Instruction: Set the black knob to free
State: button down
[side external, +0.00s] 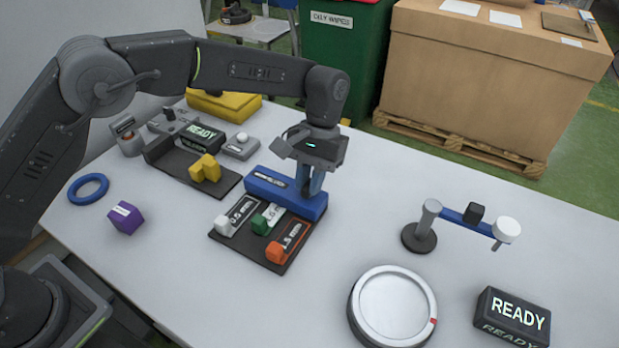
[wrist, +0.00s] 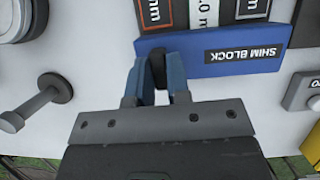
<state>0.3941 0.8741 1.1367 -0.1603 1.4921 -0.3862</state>
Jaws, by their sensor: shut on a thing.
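My gripper (side external: 312,190) points down at the right part of the blue shim block (side external: 271,184). In the wrist view its two blue fingers (wrist: 158,70) are shut on a small dark rounded piece, which looks like the black knob (wrist: 157,67). The knob sits at the edge of the shim block (wrist: 215,57), against its blue side. The fingers cover most of the knob, so its marking and turn angle cannot be read. In the side view the knob is mostly hidden between the fingers.
A dark tray (side external: 247,251) with white, green and orange sliders adjoins the shim block. A round turntable (side external: 437,315), a READY box (side external: 513,316) and a stand with a blue arm (side external: 455,214) are to the right. A purple cube (side external: 125,218) and blue ring (side external: 73,193) are left.

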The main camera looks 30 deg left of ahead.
jog(key=shift+m, duration=0.3)
jog(key=c, duration=1.1)
grip_release()
jog(key=shift+v, duration=5.9)
jog(key=shift+s+r, duration=0.1)
jog(key=shift+r, duration=0.05)
